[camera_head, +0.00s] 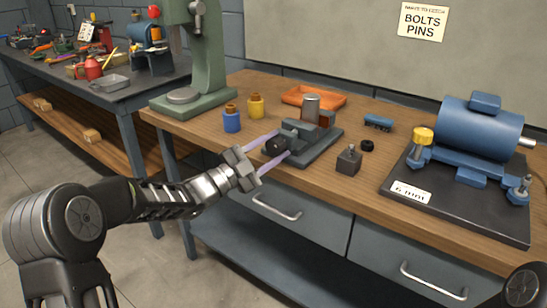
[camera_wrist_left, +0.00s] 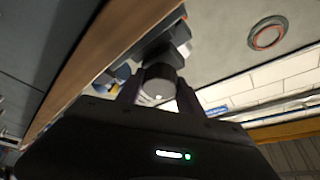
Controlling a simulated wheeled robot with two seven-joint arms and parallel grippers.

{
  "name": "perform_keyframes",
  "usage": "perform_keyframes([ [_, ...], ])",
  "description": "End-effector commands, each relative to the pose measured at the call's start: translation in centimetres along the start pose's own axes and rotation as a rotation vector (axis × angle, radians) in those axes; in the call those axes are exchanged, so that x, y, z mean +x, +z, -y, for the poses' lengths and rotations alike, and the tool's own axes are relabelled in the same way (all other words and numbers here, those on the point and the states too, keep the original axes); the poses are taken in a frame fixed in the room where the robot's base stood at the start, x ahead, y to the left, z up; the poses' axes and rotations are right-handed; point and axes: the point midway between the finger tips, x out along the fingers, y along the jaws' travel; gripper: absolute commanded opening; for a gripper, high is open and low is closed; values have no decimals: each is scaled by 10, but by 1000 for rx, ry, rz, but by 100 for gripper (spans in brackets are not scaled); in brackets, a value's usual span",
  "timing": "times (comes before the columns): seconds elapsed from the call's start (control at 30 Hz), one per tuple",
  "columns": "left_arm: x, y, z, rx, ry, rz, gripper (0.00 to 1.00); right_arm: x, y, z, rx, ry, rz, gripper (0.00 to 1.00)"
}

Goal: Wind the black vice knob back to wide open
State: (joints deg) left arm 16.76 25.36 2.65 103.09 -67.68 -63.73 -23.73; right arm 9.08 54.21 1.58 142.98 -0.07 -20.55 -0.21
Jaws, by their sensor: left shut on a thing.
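The gap between the vice jaws is hard to make out. My right gripper does not show.
A blue motor (camera_head: 480,128) on a dark plate stands at the right. A small grey block (camera_head: 349,160) and a black ring (camera_head: 367,145) lie right of the vice. Blue (camera_head: 232,120) and yellow (camera_head: 256,107) bottles, an orange tray (camera_head: 313,96) and a green press (camera_head: 206,60) stand behind and left.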

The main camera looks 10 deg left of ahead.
Motion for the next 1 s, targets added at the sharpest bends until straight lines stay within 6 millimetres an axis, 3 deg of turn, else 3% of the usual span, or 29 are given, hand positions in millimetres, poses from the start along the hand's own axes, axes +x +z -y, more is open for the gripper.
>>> perform_keyframes([
  [0.03,-2,4,-5,-43,-16,1,3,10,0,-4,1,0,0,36],
  [0.5,-1,2,-5,-441,-180,0,3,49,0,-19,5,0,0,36],
  [1.0,0,0,-1,-644,-265,1,3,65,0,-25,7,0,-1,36],
])
